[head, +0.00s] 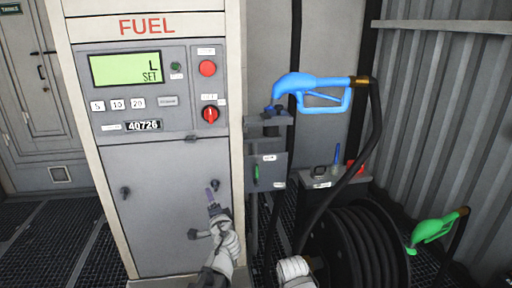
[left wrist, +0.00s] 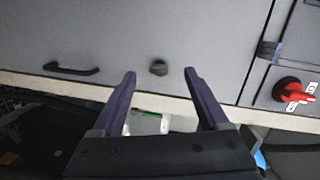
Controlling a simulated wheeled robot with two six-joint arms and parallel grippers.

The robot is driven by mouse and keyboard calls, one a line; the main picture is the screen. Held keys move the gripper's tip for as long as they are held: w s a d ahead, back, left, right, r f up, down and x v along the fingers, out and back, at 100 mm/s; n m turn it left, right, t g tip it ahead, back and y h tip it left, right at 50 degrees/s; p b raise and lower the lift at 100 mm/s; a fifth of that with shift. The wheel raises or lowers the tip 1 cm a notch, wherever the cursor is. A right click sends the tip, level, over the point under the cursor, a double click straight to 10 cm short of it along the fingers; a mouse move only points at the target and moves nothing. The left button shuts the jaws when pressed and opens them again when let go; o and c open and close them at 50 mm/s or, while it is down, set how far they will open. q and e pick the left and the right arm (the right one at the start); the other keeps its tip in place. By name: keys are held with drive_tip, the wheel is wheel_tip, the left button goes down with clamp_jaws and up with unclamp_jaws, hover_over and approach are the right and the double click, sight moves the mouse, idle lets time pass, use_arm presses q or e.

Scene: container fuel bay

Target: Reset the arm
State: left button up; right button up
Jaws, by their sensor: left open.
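My left gripper (head: 211,190) is in front of the lower door of the fuel dispenser (head: 160,165), near its right edge. In the left wrist view my left gripper (left wrist: 160,73) has its two dark purple fingers apart, with nothing between them. A small dark knob (left wrist: 158,68) on the grey panel shows beyond the fingertips, and I cannot tell the gap to it. A white piece of my right arm (head: 297,270) shows at the bottom of the head view. My right gripper itself does not show.
The blue nozzle (head: 318,84) sits at its holder right of the dispenser. A black hose reel (head: 358,245) and a green nozzle (head: 432,232) are at the lower right. The dispenser has a red rotary switch (head: 211,114). Grating floor (head: 45,240) lies open at left.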

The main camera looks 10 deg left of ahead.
use_arm(q)
drive_tip(key=s+d+n+g+h+p, duration=0.3)
drive_tip(key=s+d+g+p, duration=0.4)
drive_tip(key=s, duration=0.6)
drive_tip(key=s+d+n+g+h+p, duration=0.2)
drive_tip(key=s+d+n+g+p, duration=0.2)
drive_tip(key=s+d+g+p, duration=0.4)
drive_tip(key=s+p, duration=0.1)
drive_tip(key=s, duration=0.4)
drive_tip(key=shift+s+d+f+h, duration=0.15)
drive_tip(key=shift+s+d+h, duration=0.1)
drive_tip(key=shift+s+h, duration=0.15)
use_arm(e)
wheel_tip(320, 180, up, 19)
use_arm(q)
drive_tip(key=shift+w, duration=0.1)
use_arm(e)
drive_tip(key=shift+f, duration=0.1)
